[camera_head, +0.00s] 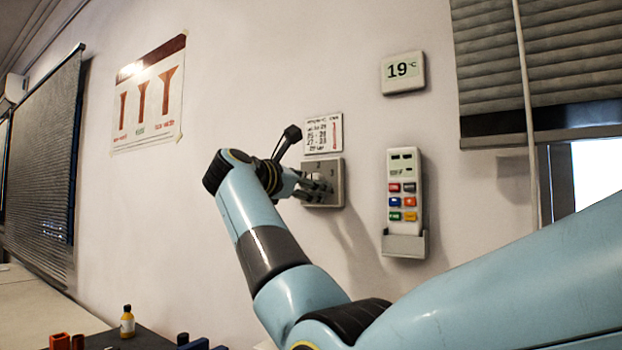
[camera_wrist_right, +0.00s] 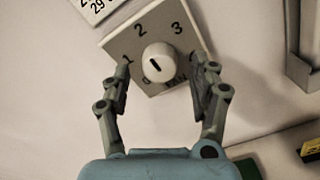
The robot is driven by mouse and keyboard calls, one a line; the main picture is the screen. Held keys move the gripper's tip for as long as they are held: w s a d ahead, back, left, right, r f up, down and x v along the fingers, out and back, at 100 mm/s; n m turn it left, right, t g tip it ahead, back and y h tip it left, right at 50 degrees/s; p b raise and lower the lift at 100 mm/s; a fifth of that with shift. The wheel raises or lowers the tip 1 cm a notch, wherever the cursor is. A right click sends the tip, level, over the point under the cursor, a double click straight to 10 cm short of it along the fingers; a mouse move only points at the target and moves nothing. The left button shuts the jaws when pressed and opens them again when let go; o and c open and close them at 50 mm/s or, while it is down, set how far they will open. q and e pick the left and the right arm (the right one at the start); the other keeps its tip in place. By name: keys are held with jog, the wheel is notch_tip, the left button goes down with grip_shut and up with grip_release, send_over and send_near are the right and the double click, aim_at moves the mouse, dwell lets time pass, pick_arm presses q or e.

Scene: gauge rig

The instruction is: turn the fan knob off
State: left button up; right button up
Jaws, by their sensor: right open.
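The fan knob (camera_wrist_right: 157,63) is a round white dial on a grey square wall plate (camera_wrist_right: 120,42). The plate carries the numbers 1, 2 and 3 and a partly hidden label low down. A short dark slanted mark shows on the knob; I cannot tell which number it points to. The plate also shows in the head view (camera_head: 337,166), where my gripper hides most of the knob. My right gripper (camera_wrist_right: 162,72) is open, its fingers on either side of the knob with gaps between. It also shows in the head view (camera_head: 318,188). My left gripper is not in view.
A card with printed text (camera_head: 323,134) hangs just above the plate. A remote in a wall holder (camera_head: 404,243) is to the right, and a 19 °C display (camera_head: 403,72) is above it. A window blind (camera_head: 545,60) is at upper right. A small bottle (camera_head: 127,322) stands at lower left.

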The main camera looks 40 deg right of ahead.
jog(key=shift+x, duration=0.9)
jog(key=c, duration=1.2)
jog(key=shift+o, duration=0.2)
